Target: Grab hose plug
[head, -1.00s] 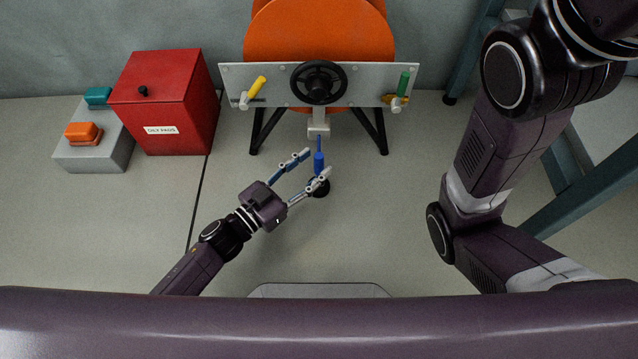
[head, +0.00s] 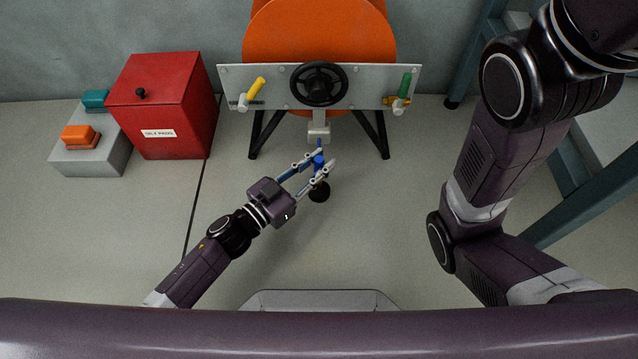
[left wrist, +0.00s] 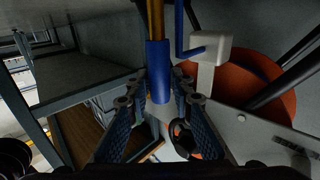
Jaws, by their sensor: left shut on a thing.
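The blue hose plug (head: 318,160) stands below the middle of the grey panel, in front of a light block (head: 318,131) under it. My left gripper (head: 322,161) reaches it from the lower left and is shut on it, with a finger on each side. In the left wrist view the plug is a blue cylinder (left wrist: 158,68) between the two fingers (left wrist: 160,90), with a tan rod running from its upper end. My right arm shows at the right, but its gripper is out of view.
The grey panel (head: 280,90) carries a black wheel (head: 319,83), a yellow handle (head: 256,87) and a green handle (head: 405,85). An orange drum (head: 320,35) is behind. A red bin (head: 180,110) stands at left. A black round object (head: 319,191) is near the gripper.

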